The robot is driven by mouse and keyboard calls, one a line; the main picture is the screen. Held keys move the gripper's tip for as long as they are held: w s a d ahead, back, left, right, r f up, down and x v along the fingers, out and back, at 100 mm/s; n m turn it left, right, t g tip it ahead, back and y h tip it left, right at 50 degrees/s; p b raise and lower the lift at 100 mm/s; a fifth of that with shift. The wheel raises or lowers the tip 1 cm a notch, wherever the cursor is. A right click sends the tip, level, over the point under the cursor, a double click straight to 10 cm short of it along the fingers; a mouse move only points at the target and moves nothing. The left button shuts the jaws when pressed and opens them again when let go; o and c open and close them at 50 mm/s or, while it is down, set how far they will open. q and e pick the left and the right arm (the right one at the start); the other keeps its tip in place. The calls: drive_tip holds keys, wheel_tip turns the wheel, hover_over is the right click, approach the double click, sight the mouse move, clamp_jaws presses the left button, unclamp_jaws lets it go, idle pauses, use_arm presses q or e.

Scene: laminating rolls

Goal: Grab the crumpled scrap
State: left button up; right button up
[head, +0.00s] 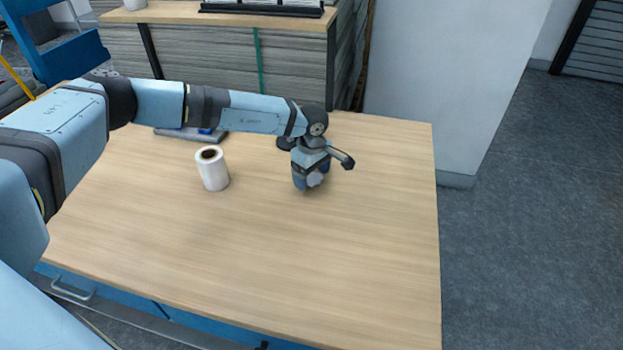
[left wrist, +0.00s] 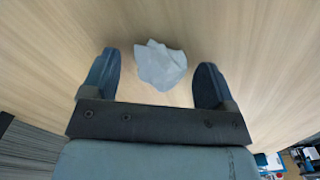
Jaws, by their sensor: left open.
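The crumpled scrap (left wrist: 160,65) is a pale grey-white wad lying on the wooden table. In the left wrist view it sits between and slightly beyond the two fingertips, apart from both. In the head view the scrap (head: 314,180) shows small beside my left gripper (head: 311,183), which points down at the table and partly hides it. My left gripper (left wrist: 158,80) is open, with nothing between its fingers touching them. My right gripper is in neither view.
A white roll (head: 213,170) stands upright on the wooden table (head: 250,260), left of my left gripper. A grey and blue item (head: 190,133) lies behind the roll, partly hidden by my arm. A white pillar (head: 440,80) stands beyond the table. The table's front and right are clear.

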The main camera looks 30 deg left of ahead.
use_arm(q)
drive_tip(key=shift+f, duration=0.15)
drive_tip(key=shift+c, duration=0.5)
drive_tip(key=c, duration=0.9)
